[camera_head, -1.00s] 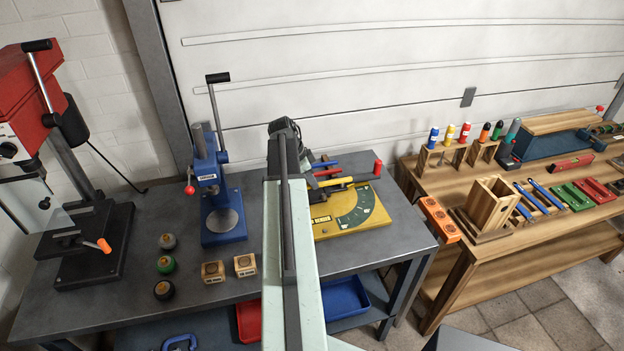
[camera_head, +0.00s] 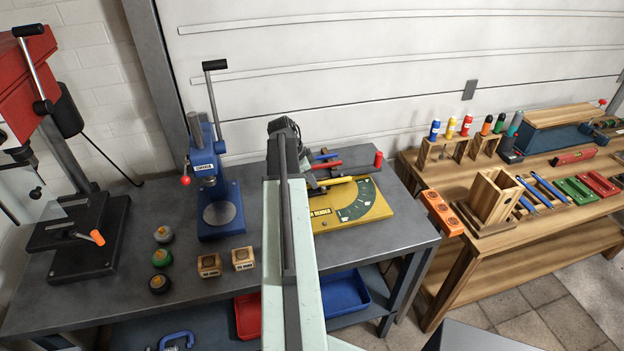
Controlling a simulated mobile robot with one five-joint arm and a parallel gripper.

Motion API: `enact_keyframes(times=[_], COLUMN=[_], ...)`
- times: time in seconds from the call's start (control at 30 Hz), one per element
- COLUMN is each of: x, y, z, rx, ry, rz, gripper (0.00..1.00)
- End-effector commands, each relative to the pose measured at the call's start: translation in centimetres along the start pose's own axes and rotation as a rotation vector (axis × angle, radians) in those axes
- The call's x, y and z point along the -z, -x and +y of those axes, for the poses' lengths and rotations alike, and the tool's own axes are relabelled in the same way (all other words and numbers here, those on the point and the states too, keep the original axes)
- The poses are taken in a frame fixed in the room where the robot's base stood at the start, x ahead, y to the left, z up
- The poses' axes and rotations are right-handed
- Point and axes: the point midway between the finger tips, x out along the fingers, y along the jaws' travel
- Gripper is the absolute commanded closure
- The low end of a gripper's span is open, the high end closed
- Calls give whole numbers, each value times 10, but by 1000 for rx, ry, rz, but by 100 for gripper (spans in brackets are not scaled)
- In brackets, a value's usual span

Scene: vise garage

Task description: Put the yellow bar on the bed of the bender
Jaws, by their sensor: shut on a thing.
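The yellow bar (camera_head: 341,180) extends rightward from behind my arm, over the back part of the bender (camera_head: 345,224). The bender has a yellow base with a dark green dial and stands on the grey bench. My gripper (camera_head: 313,181) is mostly hidden by my own arm. It is shut on the left part of the yellow bar. The bar lies roughly level across the picture. I cannot tell whether it touches the bed or hangs just above it. The left part of the bender is hidden behind my arm.
A red bar (camera_head: 328,164) and a blue bar (camera_head: 325,156) lie behind the bender. A red peg (camera_head: 378,159) stands at its back right. A blue press (camera_head: 219,196) stands left, with two wooden blocks in front. A wooden bench (camera_head: 430,168) is at the right.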

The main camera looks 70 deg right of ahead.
Motion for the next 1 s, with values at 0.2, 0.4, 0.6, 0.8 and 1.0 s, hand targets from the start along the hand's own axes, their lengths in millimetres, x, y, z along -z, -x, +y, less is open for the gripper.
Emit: enact_keyframes(times=[0.2, 0.4, 0.6, 0.8, 1.0], x=[-2, -3, -3, -2, 0], y=[-5, -5, -4, 5, 39], z=[0, 0, 0, 0, 0], rx=[0, 0, 0, 1, 1], ry=[1, 1, 1, 2, 3], rz=[0, 0, 0, 0, 0], gripper=[100, 62, 62, 62, 62])
